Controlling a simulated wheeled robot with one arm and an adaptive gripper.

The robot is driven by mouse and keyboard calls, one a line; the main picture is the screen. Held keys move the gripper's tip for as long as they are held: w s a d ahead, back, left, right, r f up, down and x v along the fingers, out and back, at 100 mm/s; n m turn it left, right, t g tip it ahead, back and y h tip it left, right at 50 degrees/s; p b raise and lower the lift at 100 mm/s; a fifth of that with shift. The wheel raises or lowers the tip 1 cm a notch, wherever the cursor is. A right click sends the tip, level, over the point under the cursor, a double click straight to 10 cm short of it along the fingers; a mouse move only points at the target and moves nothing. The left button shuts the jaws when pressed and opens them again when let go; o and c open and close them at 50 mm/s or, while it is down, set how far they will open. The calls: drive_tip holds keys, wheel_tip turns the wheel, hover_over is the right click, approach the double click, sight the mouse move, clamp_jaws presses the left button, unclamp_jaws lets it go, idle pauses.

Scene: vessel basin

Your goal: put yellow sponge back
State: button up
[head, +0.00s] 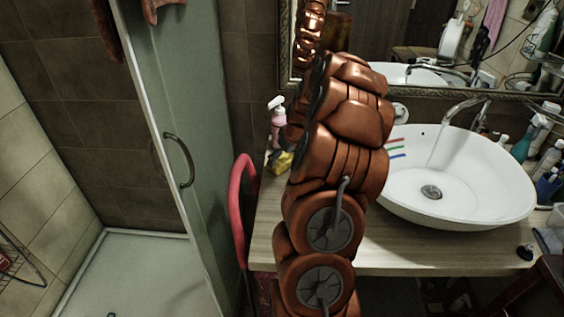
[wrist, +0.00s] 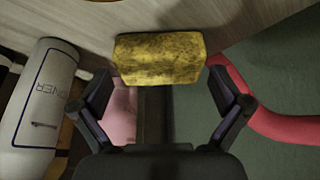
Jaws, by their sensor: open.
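The yellow sponge (wrist: 160,58) shows in the wrist view as a mottled block ahead of my gripper (wrist: 163,88). It lies against or beside a pale wood-like surface, and I cannot tell whether it touches it. My gripper's two dark fingers are apart, with the sponge just beyond their tips and nothing clearly held. In the head view the sponge (head: 281,162) shows at the left end of the counter, partly hidden by my arm. My gripper is hidden behind the arm there.
The wooden counter (head: 440,257) carries a white vessel basin (head: 500,202) on the right. A pink pump bottle (head: 278,122) stands at the back left. A red curved chair-like frame (head: 240,205) stands left of the counter. A white container (wrist: 42,105) lies left in the wrist view.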

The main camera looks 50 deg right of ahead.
drive_tip(key=b+v, duration=0.2)
drive_tip(key=v, duration=0.7)
drive_tip(key=shift+s+r+b, duration=0.15)
drive_tip(key=shift+r+b, duration=0.2)
drive_tip(key=s+a+r+n+g+y, duration=0.1)
drive_tip(key=s+a, duration=0.1)
drive_tip(key=a, duration=1.2)
drive_tip(key=s+a+r+n+g+y, duration=0.1)
drive_tip(key=s+a+g, duration=0.1)
drive_tip(key=a, duration=1.2)
drive_tip(key=s+a+f+g, duration=0.1)
drive_tip(key=s+a, duration=0.5)
drive_tip(key=s, duration=0.4)
drive_tip(key=s+a+f+g+h, duration=0.1)
drive_tip(key=s+a+f+g, duration=0.1)
drive_tip(key=s+a, duration=0.4)
drive_tip(key=s, duration=0.5)
drive_tip(key=shift+s+a+m, duration=0.15)
drive_tip(key=shift+a+m, duration=0.15)
drive_tip(key=shift+m, duration=0.1)
drive_tip(key=shift+r, duration=0.1)
